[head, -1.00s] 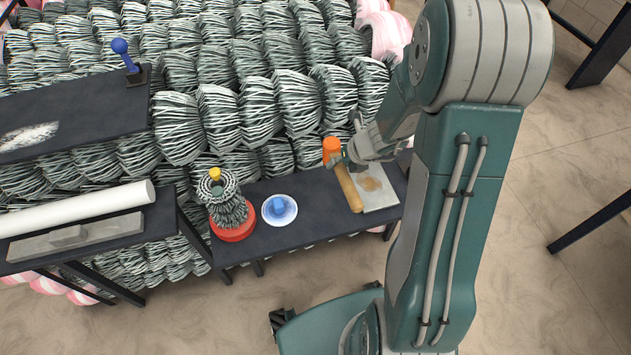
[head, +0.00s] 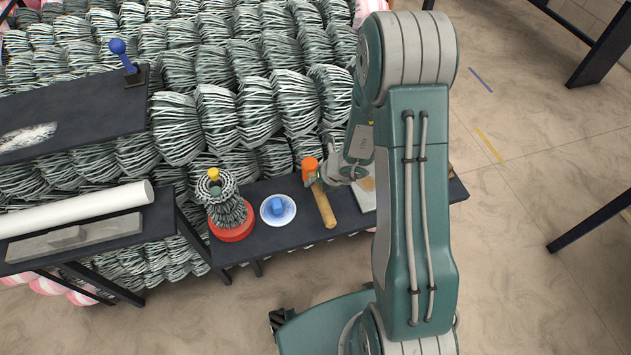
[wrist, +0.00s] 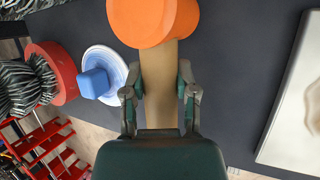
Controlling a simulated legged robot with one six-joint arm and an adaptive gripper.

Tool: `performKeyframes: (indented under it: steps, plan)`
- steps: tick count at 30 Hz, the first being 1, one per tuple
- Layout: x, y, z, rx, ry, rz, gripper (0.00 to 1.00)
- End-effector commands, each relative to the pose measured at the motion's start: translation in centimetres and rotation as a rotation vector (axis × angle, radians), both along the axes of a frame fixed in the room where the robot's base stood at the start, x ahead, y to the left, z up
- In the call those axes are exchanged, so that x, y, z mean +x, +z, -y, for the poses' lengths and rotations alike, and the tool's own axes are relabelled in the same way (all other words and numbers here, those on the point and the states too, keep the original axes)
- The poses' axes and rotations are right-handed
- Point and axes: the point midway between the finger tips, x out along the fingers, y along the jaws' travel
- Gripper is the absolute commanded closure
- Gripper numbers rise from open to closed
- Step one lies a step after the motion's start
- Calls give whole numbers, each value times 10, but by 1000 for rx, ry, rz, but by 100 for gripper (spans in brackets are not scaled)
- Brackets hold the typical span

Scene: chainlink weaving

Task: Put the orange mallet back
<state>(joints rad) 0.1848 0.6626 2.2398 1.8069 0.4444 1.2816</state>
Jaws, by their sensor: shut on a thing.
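The orange mallet has an orange head (head: 309,168) and a tan wooden handle (head: 324,207). My gripper (head: 318,184) is shut on the mallet's handle just below the head. In the wrist view the two fingers (wrist: 160,88) stand on either side of the handle, and the orange head (wrist: 152,18) is beyond them. The mallet is over the dark low table (head: 350,222), between a blue-and-white dish and a pale board. I cannot tell whether it touches the table top.
A white-blue dish with a blue block (head: 278,208) is left of the mallet. Further left is a red-based spool stack with a yellow top (head: 231,212). A pale board (head: 367,190) lies right, partly hidden by my arm. Wire coils (head: 230,120) are stacked behind.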

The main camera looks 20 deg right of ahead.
Motion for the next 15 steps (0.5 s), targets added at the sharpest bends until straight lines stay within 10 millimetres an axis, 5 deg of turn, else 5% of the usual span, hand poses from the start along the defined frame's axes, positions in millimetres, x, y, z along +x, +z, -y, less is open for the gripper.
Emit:
performKeyframes:
  steps: [2,3,5,15]
  plan:
    - [1,1,0,0,0,1,100]
    - [0,0,0,-1,0,0,58]
    - [0,0,0,-1,0,0,31]
    - [0,0,0,0,0,0,28]
